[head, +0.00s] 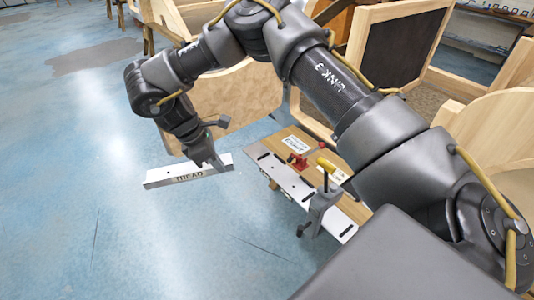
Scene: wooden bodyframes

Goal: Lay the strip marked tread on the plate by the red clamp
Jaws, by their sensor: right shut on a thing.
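The strip marked TREAD (180,177) is a light metal-coloured bar with dark lettering on its side. My right gripper (214,165) is shut on it near its right end and holds it out to the left of the bench. A pale plate with slots (283,173) lies along the left edge of the wooden bench. The red clamp (297,160) sits beside the plate's upper part. The strip's right end is apart from the plate in the picture. My left gripper is not in view.
A grey clamp with a yellow handle (325,203) stands at the near part of the plate. White labels (294,144) lie on the wooden bench top (276,141). Wooden frames and panels (225,103) stand behind. The blue floor (130,245) at left is open.

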